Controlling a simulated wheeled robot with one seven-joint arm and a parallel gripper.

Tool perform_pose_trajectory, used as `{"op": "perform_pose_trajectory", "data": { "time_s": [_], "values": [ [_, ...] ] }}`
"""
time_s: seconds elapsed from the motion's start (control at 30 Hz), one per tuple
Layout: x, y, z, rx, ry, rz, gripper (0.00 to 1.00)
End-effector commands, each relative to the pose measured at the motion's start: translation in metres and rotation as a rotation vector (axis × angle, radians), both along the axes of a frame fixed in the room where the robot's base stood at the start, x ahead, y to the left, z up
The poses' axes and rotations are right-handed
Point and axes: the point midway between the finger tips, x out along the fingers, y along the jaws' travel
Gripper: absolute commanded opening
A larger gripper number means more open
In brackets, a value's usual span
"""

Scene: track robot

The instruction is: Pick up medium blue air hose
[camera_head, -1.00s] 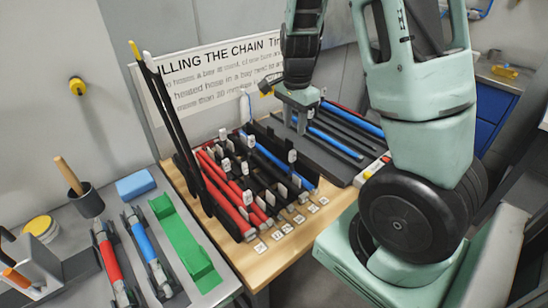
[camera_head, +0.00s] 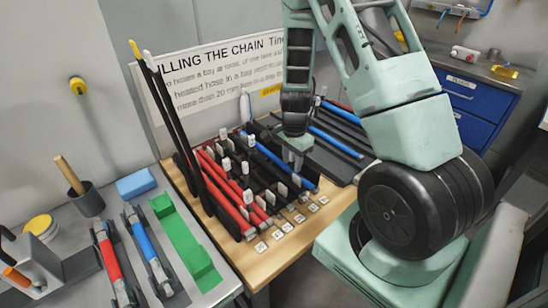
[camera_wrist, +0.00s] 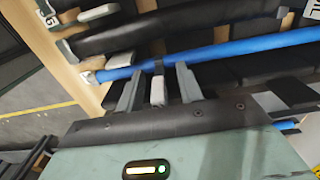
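A blue hose (camera_head: 262,152) lies in the rack on the wooden table, among black and red hoses. My gripper (camera_head: 296,158) is over the right part of the rack, close to this hose. In the wrist view a blue hose (camera_wrist: 220,52) runs across the picture just beyond my fingertips. My gripper (camera_wrist: 158,78) shows there with its two fingers apart and a pale rack clip (camera_wrist: 157,90) between them. No hose is clearly between the fingers. More blue hoses (camera_head: 335,143) lie on the dark tray to the right. I cannot tell the hose sizes by label.
Red hoses (camera_head: 222,182) fill the rack's left side, and upright pale clips (camera_head: 246,196) stand along it. Two tall black posts (camera_head: 185,130) rise at its left. The left bench (camera_head: 75,235) holds a red hose, a blue hose and a green holder (camera_head: 185,240).

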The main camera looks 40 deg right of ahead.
Motion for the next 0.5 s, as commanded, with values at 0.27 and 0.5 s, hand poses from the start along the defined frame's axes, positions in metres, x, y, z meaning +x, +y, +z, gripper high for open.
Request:
{"op": "perform_pose_trajectory", "data": {
  "time_s": [0.27, 0.5],
  "values": [
    [0.0002, 0.0001, -0.0064, 0.000, -0.001, 0.000, 0.36],
    [0.0001, 0.0001, -0.0062, 0.000, -0.001, 0.000, 0.00]
  ]
}}
